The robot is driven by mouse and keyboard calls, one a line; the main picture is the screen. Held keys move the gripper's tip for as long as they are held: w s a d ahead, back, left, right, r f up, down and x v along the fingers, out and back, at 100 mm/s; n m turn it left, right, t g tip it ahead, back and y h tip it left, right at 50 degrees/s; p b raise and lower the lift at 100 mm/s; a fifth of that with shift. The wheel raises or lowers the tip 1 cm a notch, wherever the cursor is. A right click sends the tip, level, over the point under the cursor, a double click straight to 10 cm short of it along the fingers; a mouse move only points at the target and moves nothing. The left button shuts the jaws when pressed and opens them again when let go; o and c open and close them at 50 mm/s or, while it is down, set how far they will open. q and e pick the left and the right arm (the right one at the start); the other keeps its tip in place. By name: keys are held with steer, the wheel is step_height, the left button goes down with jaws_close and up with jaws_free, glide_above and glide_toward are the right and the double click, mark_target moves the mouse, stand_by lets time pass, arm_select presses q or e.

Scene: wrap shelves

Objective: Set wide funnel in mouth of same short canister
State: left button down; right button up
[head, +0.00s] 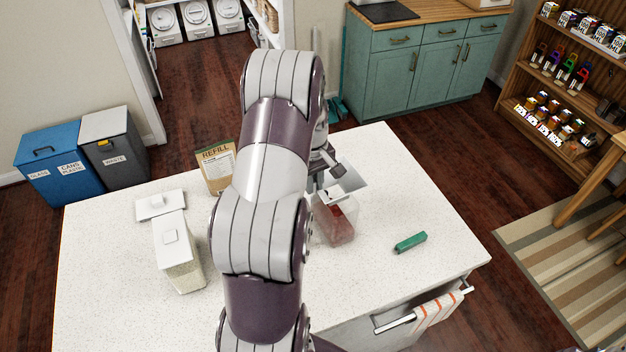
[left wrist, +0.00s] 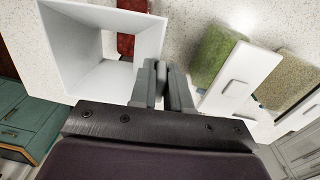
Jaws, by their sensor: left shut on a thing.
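The wide funnel (head: 348,180) is pale grey with a square flared mouth. My left gripper (left wrist: 165,85) is shut on its edge, and the funnel (left wrist: 85,60) fills the left of the left wrist view. In the head view the left gripper (head: 322,178) is partly hidden by my arm. The short clear canister with red contents (head: 336,224) stands below the funnel, its left side partly behind my arm. Red contents (left wrist: 125,42) show through the funnel's outlet in the left wrist view. I cannot tell whether the spout touches the canister. My right gripper is out of view.
A REFILL bag (head: 216,166) stands behind my arm. A green object (head: 410,242) lies right.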

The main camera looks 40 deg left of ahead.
arm_select(q)
steer(key=shift+f, duration=0.35)
steer(key=shift+f, duration=0.1)
steer(key=shift+f+b, duration=0.45)
stand_by(0.4)
steer(key=shift+c, duration=2.3)
jaws_free()
steer(key=shift+r, duration=0.1)
